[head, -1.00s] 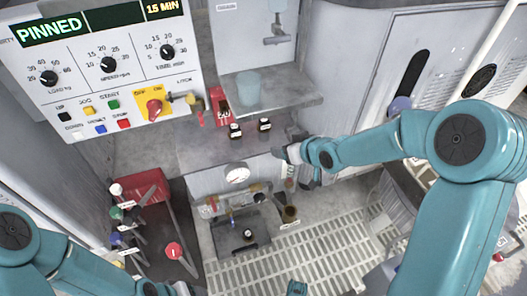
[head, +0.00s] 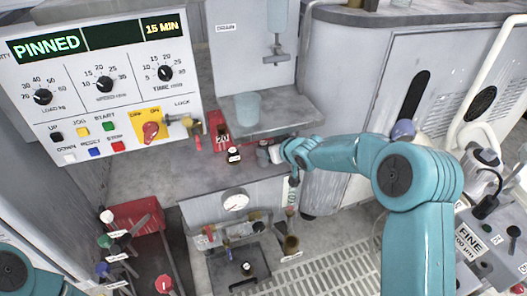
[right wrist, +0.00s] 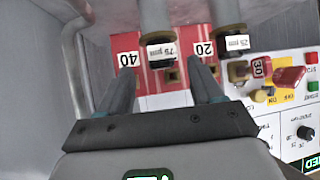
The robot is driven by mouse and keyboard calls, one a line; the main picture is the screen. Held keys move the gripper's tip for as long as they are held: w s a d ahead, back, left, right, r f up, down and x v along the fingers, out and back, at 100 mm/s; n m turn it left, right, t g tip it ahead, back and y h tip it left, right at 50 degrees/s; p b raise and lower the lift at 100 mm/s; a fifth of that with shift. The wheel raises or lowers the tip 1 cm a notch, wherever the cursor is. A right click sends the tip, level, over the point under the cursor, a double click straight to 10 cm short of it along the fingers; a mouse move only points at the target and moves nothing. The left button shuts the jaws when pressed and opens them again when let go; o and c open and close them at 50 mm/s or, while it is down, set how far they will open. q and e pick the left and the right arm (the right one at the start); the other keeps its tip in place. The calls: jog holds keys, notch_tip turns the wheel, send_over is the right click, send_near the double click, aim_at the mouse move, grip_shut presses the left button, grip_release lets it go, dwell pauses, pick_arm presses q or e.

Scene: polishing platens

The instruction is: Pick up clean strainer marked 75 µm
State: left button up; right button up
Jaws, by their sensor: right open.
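The strainer marked 75 µm (right wrist: 160,52) shows in the right wrist view as a grey cylinder with a dark band, white label and brass-coloured end. A similar strainer marked 25 µm (right wrist: 238,44) stands to its right. My right gripper (right wrist: 164,67) is open. The 75 µm strainer lies between its fingers in the picture, near the tips; I cannot tell whether they touch it. In the head view my right gripper (head: 270,152) is at the ledge and hides one strainer. The other strainer (head: 234,154) shows beside it. My left gripper is out of view.
Red blocks numbered 40 (right wrist: 127,60) and 20 (right wrist: 203,49) lie behind the strainers. The control panel (head: 80,85) stands left. A pressure gauge (head: 235,201) is below.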

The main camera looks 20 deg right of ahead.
aim_at(264, 144)
jog(key=p+x, duration=0.2)
jog(key=x, duration=0.3)
jog(key=shift+w+r, duration=0.1)
jog(key=shift+w, duration=0.1)
jog(key=shift+w+a+f, duration=0.1)
jog(key=shift+w+f, duration=0.1)
jog(key=shift+f, duration=0.05)
jog(key=c, duration=1.1)
